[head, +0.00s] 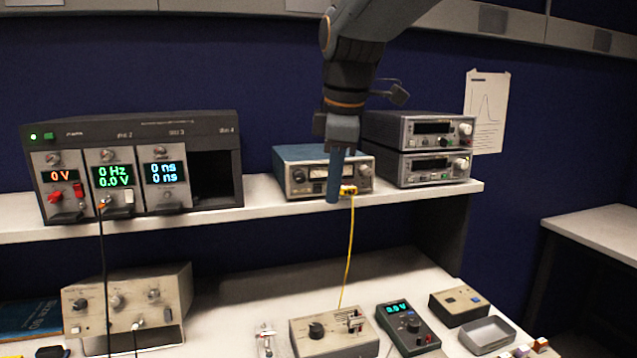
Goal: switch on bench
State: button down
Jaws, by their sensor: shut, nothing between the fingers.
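The bench has a white shelf (262,197) above a white worktop (235,300). On the shelf's left, a dark instrument rack (190,126) has a lit green light and a green button (48,135) at its top left. Its module displays are lit: orange 0 V, green 0 Hz and 0.0 V, blue 0 ns. My gripper (333,198) points down, shut and empty, in front of a blue-topped instrument (300,178) at the shelf's middle. It covers part of that front panel, beside a yellow plug (348,189). I cannot tell whether it touches the panel.
Two stacked grey instruments (432,150) with dark displays stand to the right. A yellow cable (348,250) hangs to a beige box (330,332) on the worktop. A beige unit (130,302) sits left.

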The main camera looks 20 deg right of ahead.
aim_at(322, 182)
notch_tip(322, 182, up, 9)
jog(key=n, duration=0.4)
jog(key=shift+f+t, duration=0.2)
jog(key=shift+t, duration=0.1)
jog(key=shift+w, duration=0.1)
jog(key=p+x, duration=0.1)
jog(key=x, duration=0.2)
jog(key=w+p+x, duration=0.1)
jog(key=x, duration=0.3)
jog(key=w+p+x, duration=0.1)
jog(key=x, duration=0.3)
jog(key=shift+r, duration=0.35)
jog(key=shift+w+f+p, duration=0.15)
jog(key=shift+w+p, duration=0.2)
jog(key=shift+w, duration=0.45)
